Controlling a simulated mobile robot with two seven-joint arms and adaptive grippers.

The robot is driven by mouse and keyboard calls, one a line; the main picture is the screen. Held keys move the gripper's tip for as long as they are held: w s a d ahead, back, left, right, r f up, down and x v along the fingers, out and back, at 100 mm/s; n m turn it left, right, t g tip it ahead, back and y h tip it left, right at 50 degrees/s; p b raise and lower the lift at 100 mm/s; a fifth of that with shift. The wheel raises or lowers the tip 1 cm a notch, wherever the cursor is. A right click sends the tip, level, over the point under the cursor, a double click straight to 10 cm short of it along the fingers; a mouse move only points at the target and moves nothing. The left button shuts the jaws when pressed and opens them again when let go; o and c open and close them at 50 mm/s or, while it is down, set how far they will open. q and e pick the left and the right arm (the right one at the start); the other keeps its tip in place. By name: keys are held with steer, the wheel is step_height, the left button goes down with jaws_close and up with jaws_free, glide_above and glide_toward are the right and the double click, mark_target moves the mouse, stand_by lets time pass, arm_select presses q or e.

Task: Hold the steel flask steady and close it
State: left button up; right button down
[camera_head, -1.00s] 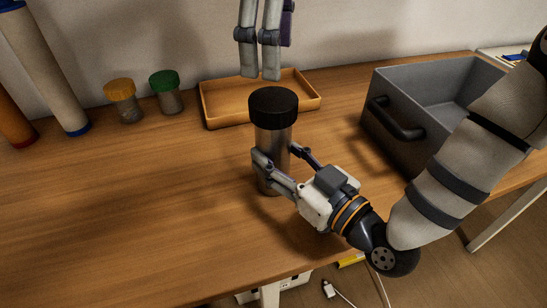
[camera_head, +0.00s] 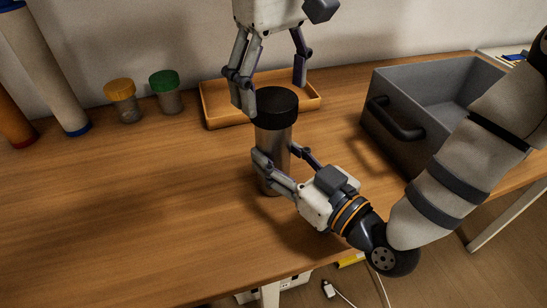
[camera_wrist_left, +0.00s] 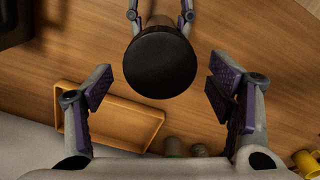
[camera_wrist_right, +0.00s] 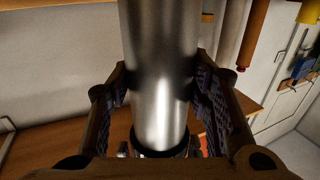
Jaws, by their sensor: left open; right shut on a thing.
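The steel flask (camera_head: 275,145) stands upright on the wooden table, with a black lid (camera_head: 276,103) on its top. My right gripper (camera_head: 279,163) is shut on the flask's body, and the right wrist view shows the steel body (camera_wrist_right: 163,90) between the finger pads. My left gripper (camera_head: 272,98) points down at the lid from above and behind, with its fingers spread wide. In the left wrist view, the lid (camera_wrist_left: 160,62) shows as a round black disc beyond the open fingers, apart from both pads. Whether the lid is seated or loose cannot be told.
An orange tray (camera_head: 222,121) lies behind the flask. A grey bin (camera_head: 405,150) with a handle stands at the right. Jars with yellow (camera_head: 119,87) and green (camera_head: 164,78) caps stand at the back left. The table's left front is clear.

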arm_select(q)
steer(key=shift+f, duration=1.25)
